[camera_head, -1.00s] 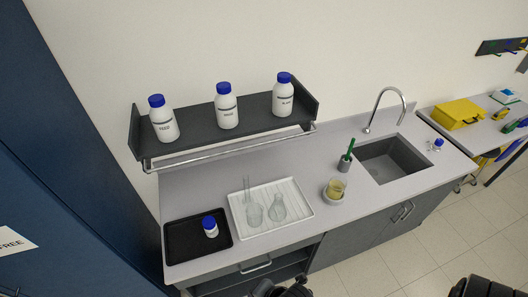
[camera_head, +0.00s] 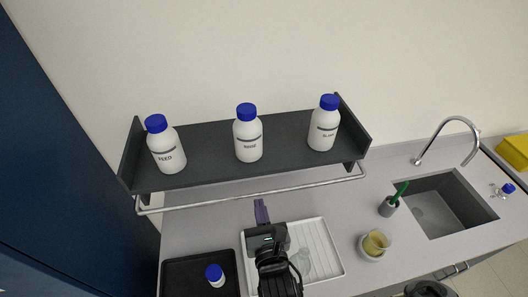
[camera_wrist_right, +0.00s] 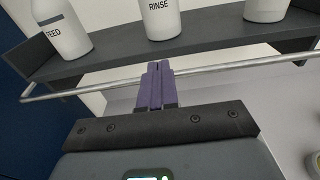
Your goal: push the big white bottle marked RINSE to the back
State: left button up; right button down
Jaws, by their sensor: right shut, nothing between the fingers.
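The big white RINSE bottle (camera_head: 248,138) with a blue cap stands upright in the middle of the dark wall shelf (camera_head: 205,143). Its lower part also shows in the right wrist view (camera_wrist_right: 160,18). My right gripper (camera_head: 261,208) is below and in front of the shelf, over the white tray, with its purple fingers pointing toward the shelf. In the right wrist view the fingers (camera_wrist_right: 155,70) are closed together with nothing between them, apart from the bottle and near the rail. My left gripper is not in view.
A FEED bottle (camera_head: 166,150) stands left of it on the shelf and a third white bottle (camera_head: 323,128) right. A metal rail (camera_head: 250,191) runs along the shelf front. Below are a black tray (camera_head: 172,281), white drying tray (camera_head: 322,240), beaker (camera_head: 376,243) and sink (camera_head: 440,208).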

notch_tip(320, 180, up, 3)
jog(key=w, duration=0.1)
jog(key=b, duration=0.1)
send_near(249, 147)
jog(key=shift+t, duration=0.4)
jog(key=w, duration=0.5)
jog(key=shift+w+a+f, duration=0.2)
jog(key=shift+w+a, duration=0.05)
jog(key=shift+a, duration=0.15)
jog(key=shift+w+f, duration=0.1)
jog(key=shift+w, duration=0.5)
